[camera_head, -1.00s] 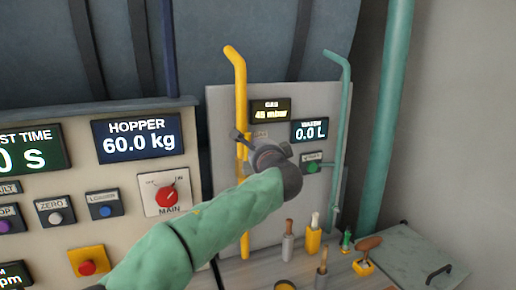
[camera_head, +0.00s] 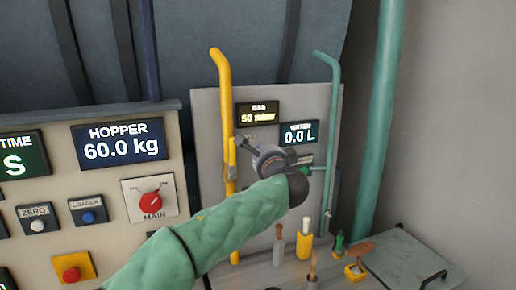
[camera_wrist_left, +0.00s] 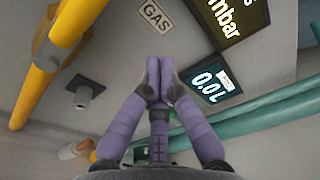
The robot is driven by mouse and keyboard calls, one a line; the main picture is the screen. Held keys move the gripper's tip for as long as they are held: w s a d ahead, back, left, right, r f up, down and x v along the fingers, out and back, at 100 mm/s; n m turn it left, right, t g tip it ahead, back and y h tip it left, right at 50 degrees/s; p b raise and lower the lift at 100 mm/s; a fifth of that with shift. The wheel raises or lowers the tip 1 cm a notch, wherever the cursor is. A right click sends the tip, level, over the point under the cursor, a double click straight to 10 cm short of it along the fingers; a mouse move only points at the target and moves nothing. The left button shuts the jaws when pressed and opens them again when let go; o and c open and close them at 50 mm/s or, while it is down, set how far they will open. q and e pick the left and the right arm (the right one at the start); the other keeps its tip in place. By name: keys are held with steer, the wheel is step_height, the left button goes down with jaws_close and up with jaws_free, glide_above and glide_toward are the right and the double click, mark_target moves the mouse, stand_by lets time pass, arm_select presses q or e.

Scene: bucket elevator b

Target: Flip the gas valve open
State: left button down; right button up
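The yellow gas pipe (camera_head: 222,90) runs down the left side of the grey panel. A yellow piece that looks like the valve lever (camera_head: 232,152) lies roughly in line with the pipe. In the left wrist view this yellow piece (camera_wrist_left: 75,22) is at the upper left, apart from my fingers. My left gripper (camera_head: 242,142) is just right of the pipe, in front of the panel. In the left wrist view my left gripper (camera_wrist_left: 158,80) has its purple fingers together with nothing between them. The gas display (camera_head: 258,113) appears to read 50 mbar. My right gripper is not seen.
The water display (camera_head: 299,133) reads 0.0 L, near the teal pipe (camera_head: 333,110). A control panel with the red main switch (camera_head: 150,202) is at left. Several handled tools, including a yellow-handled one (camera_head: 304,240), stand on the bench below. A GAS label (camera_wrist_left: 156,15) is near my fingertips.

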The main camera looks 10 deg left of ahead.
arm_select(q)
steer(key=a+p+v, duration=0.1)
steer(key=v, duration=0.7)
steer(key=shift+s+r, duration=0.15)
steer(key=shift+s, duration=0.45)
